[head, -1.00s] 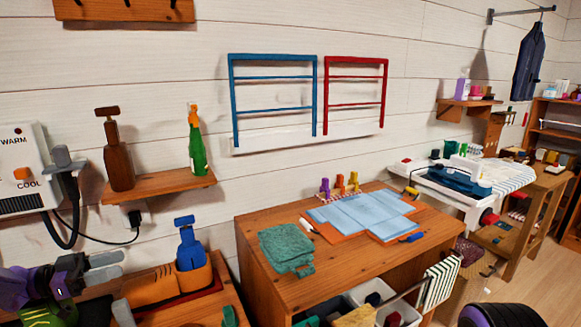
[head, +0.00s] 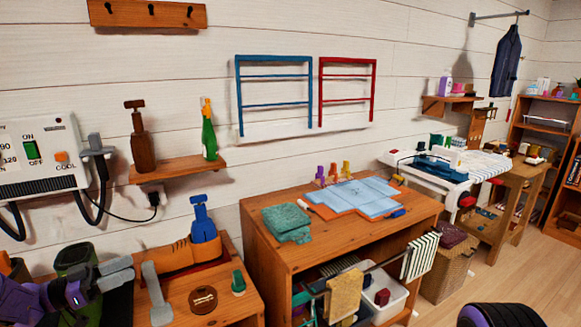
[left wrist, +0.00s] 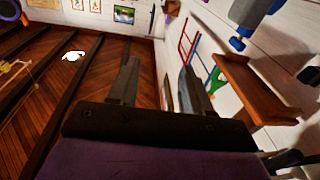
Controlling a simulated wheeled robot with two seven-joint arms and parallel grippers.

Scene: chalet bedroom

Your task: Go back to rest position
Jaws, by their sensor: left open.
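My left gripper (head: 122,271) is low at the left of the head view, above the left end of a wooden table. Its two grey fingers are apart. In the left wrist view the fingers of the left gripper (left wrist: 158,85) stand apart with nothing between them. They point toward the room, with a wood floor to the left and the white wall to the right. My right gripper is not in view.
A wall control box (head: 38,158) is behind.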

